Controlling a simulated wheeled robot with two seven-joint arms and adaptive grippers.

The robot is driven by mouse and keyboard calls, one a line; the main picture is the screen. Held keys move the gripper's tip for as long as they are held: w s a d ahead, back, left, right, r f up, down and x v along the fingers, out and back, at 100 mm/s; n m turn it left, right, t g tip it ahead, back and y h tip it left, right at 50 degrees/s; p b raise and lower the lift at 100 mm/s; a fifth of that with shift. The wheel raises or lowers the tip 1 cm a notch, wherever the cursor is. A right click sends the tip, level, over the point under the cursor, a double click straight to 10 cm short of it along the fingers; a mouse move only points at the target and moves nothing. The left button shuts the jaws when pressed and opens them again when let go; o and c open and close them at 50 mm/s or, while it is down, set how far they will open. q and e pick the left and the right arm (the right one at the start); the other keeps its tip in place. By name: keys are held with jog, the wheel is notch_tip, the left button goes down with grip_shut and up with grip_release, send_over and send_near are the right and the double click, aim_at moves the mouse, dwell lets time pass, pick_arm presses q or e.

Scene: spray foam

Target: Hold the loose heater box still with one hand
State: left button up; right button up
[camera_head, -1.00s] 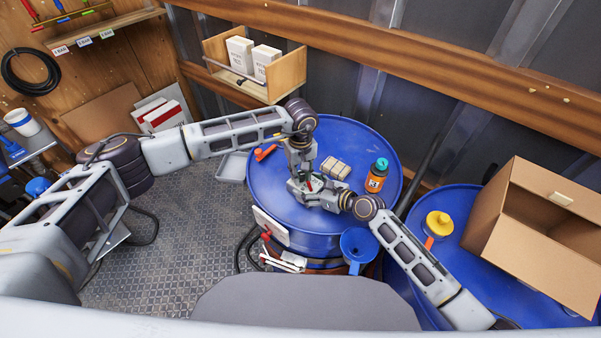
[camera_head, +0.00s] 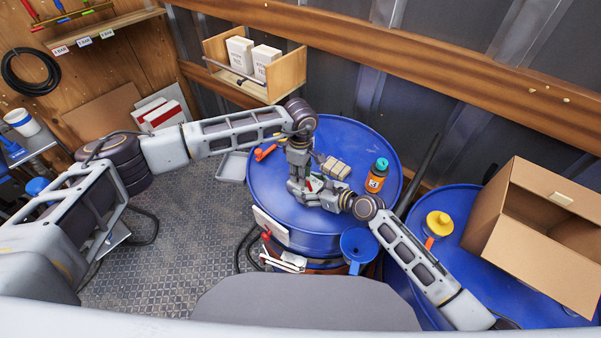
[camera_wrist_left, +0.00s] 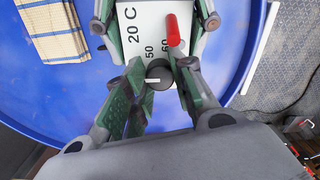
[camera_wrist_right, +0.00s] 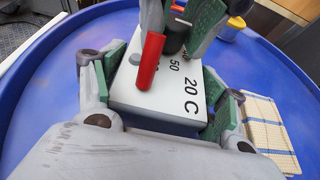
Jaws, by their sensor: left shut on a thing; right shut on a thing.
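The heater box (camera_wrist_right: 165,95) is a white box with dial marks "20 C", "50" and "60", a red pointer (camera_wrist_right: 147,70) and a dark round knob (camera_wrist_left: 159,72). It sits on the blue drum (camera_head: 275,200). My right gripper (camera_wrist_right: 165,88) is shut across the box, one green-padded finger on each side. My left gripper (camera_wrist_left: 157,82) comes from above, its fingers closed around the knob. In the head view both grippers meet on the drum, the left (camera_head: 302,184) and the right (camera_head: 322,193), and largely hide the box.
A second drum (camera_head: 460,265) carries an open carton (camera_head: 520,260).

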pick_arm(q)
jog(key=shift+s+d+n, duration=0.1)
jog(key=shift+n, duration=0.2)
jog(key=o, duration=1.1)
jog(key=shift+c, duration=0.2)
jog(key=shift+r, duration=0.1)
notch_tip(320, 180, up, 12)
dwell(0.4)
